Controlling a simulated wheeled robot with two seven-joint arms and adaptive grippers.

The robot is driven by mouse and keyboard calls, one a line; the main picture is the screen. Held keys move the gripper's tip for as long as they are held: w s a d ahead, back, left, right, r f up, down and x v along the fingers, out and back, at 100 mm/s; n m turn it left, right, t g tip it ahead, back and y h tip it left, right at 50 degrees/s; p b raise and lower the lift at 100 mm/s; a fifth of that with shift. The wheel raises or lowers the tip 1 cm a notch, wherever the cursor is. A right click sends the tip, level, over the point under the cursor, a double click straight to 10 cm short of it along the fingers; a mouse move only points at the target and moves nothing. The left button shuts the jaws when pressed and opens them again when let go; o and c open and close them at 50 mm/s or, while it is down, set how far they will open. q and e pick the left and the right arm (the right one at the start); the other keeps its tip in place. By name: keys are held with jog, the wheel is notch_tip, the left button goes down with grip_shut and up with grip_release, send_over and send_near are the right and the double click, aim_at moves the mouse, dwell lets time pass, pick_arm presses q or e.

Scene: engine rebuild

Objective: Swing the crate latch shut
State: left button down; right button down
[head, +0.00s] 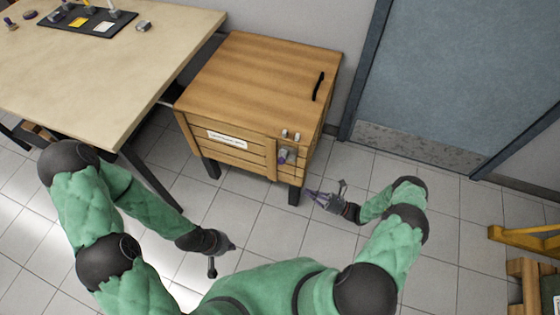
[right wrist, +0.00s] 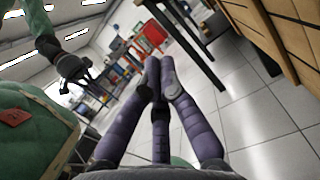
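I cannot tell the latch's exact angle. My right gripper (head: 313,194) is below and to the right of the latch, apart from the crate; in the right wrist view its purple fingers (right wrist: 159,72) meet with nothing between them. My left gripper (head: 228,246) hangs over the floor, its fingers unclear.
A workbench (head: 90,75) with a dark tray (head: 60,35) and small parts stands left of the crate. A blue-grey door (head: 460,80) is at the back right. Yellow and wooden structures (head: 525,238) stand at the right edge. The tiled floor before the crate is clear.

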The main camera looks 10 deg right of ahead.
aim_at(285, 154)
pick_arm(q)
jog(key=shift+w+a+f, duration=0.1)
jog(key=shift+w+a, duration=0.1)
jog(key=shift+w, duration=0.25)
pick_arm(e)
jog(key=shift+w+d+r+m+t, duration=0.15)
jog(key=shift+w+d+m+t, duration=0.45)
jog(key=shift+d+t, duration=0.4)
jog(key=shift+w+a, duration=0.1)
jog(key=shift+w, duration=0.05)
pick_arm(q)
jog(key=shift+f+b, duration=0.4)
jog(key=shift+b, duration=0.05)
pick_arm(e)
jog(key=d+r+x, duration=0.1)
jog(key=r+x, duration=0.1)
jog(key=x, duration=1)
jog(key=shift+w+a+g, duration=0.2)
jog(key=shift+a+g, duration=0.1)
pick_arm(q)
jog(key=shift+r, duration=0.1)
pick_arm(e)
jog(key=shift+r+h, duration=0.25)
jog(key=shift+h, duration=0.05)
pick_arm(q)
jog(key=shift+r, duration=0.1)
pick_arm(e)
jog(key=shift+r+m, duration=0.2)
jog(key=shift+m, duration=0.2)
